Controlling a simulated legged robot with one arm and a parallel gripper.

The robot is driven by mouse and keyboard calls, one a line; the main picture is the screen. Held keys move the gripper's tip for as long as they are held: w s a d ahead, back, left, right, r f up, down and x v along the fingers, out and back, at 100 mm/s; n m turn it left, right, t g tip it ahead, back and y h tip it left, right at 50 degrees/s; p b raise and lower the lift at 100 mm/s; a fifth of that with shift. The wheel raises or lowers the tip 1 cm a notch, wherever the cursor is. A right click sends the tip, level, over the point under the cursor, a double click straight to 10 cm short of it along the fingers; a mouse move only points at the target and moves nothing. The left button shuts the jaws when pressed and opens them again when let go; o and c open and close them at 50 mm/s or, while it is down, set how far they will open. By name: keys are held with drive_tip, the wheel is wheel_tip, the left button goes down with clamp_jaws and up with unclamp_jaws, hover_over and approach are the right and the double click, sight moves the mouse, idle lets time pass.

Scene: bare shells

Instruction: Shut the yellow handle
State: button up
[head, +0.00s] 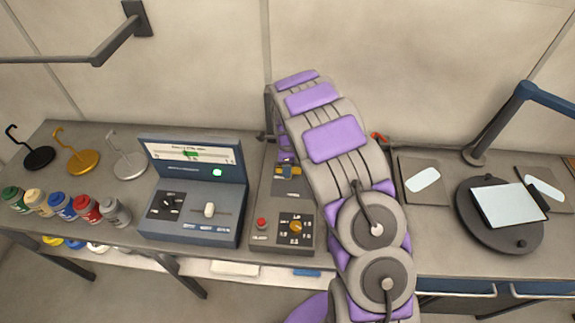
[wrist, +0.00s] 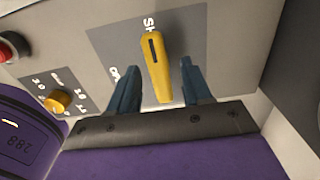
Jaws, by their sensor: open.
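The yellow handle (wrist: 156,66) shows in the wrist view on a dark label plate of a grey panel, with partly hidden lettering beside it. It is a long lever lying nearly upright in the picture, with a dark slot near its top. My gripper (wrist: 158,75) is open, with one blue finger on each side of the handle's lower end. I see gaps between the fingers and the handle. In the head view my purple and grey arm reaches over the table to the panel and hides most of the gripper and the handle.
Beside the handle are a yellow knob (wrist: 57,101) and a red button (wrist: 10,47). A blue console (head: 193,195) stands left of the panel on the table. Several paint jars (head: 88,210) and hooked stands (head: 82,160) are further left. A black turntable (head: 500,238) stands right.

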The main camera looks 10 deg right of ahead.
drive_tip(key=shift+r, duration=0.1)
wheel_tip(320, 180, up, 17)
drive_tip(key=shift+p, duration=0.3)
idle(0.5)
